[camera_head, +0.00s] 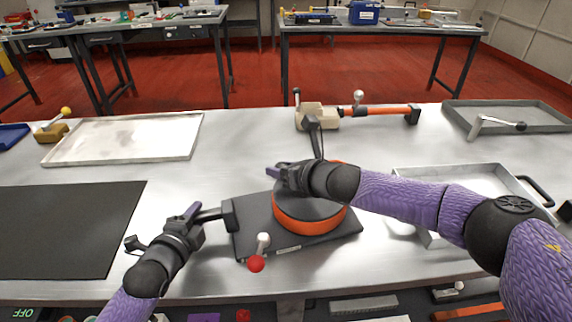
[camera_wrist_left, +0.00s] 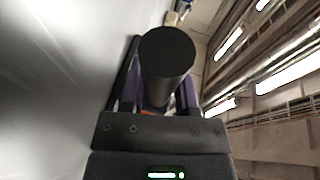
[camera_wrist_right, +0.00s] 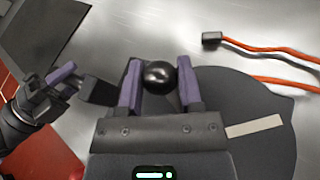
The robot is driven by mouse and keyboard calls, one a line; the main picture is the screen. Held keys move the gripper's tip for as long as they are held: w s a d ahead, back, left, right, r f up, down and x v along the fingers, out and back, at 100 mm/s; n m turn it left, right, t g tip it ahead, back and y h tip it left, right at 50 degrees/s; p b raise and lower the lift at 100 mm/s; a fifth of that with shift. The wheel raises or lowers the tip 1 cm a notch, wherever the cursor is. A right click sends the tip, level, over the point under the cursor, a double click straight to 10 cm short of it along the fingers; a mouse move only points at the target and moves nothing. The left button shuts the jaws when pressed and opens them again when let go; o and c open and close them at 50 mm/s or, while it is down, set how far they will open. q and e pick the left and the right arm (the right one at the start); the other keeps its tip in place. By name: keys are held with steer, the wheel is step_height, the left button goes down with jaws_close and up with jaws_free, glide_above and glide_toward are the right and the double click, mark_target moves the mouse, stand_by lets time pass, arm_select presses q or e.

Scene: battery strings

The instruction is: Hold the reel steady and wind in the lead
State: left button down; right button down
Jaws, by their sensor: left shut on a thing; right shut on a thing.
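The reel (camera_head: 310,218) has an orange rim and a dark top. It lies flat on a dark base plate (camera_head: 346,232) on the bench. My left gripper (camera_head: 212,214) is shut on a black upright grip (camera_head: 229,215) at the plate's left edge; this grip shows as a black cylinder in the left wrist view (camera_wrist_left: 167,55). My right gripper (camera_head: 281,175) is above the reel, shut on a black ball knob (camera_wrist_right: 159,75). The orange lead (camera_wrist_right: 265,50), with a dark end piece (camera_wrist_right: 211,41), lies on the bench beside the reel in the right wrist view.
A red-knobbed lever (camera_head: 257,263) stands at the plate's front. A beige device (camera_head: 318,117) with an orange bar is behind the reel. A black mat (camera_head: 70,230) and pale tray (camera_head: 125,137) lie left; metal trays (camera_head: 525,117) lie right, one partly behind my right arm.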

mark_target(284, 200)
steer(key=s+n+g+y, duration=0.1)
steer(key=n+g, duration=0.1)
steer(key=s+n+g+y, duration=0.1)
steer(key=n+g, duration=0.1)
steer(key=s+n+g+y, duration=0.1)
steer(key=n+y, duration=0.1)
steer(key=shift+a+g, duration=0.3)
steer(key=shift+g, duration=0.1)
steer(key=shift+s+r+n+g, duration=0.1)
steer(key=shift+n+g, duration=0.2)
steer(key=shift+r+n+g+y, duration=0.25)
steer(key=shift+n+g+y, duration=0.05)
steer(key=shift+n+g, duration=0.3)
steer(key=shift+s+d+f+g, duration=0.1)
steer(key=shift+s+d+g, duration=0.1)
steer(key=shift+g, duration=0.1)
steer(key=shift+s+d+f+n+g, duration=0.1)
steer(key=shift+s+f+n+g, duration=0.25)
steer(key=shift+s, duration=0.15)
steer(key=shift+c, duration=1.4)
jaws_free()
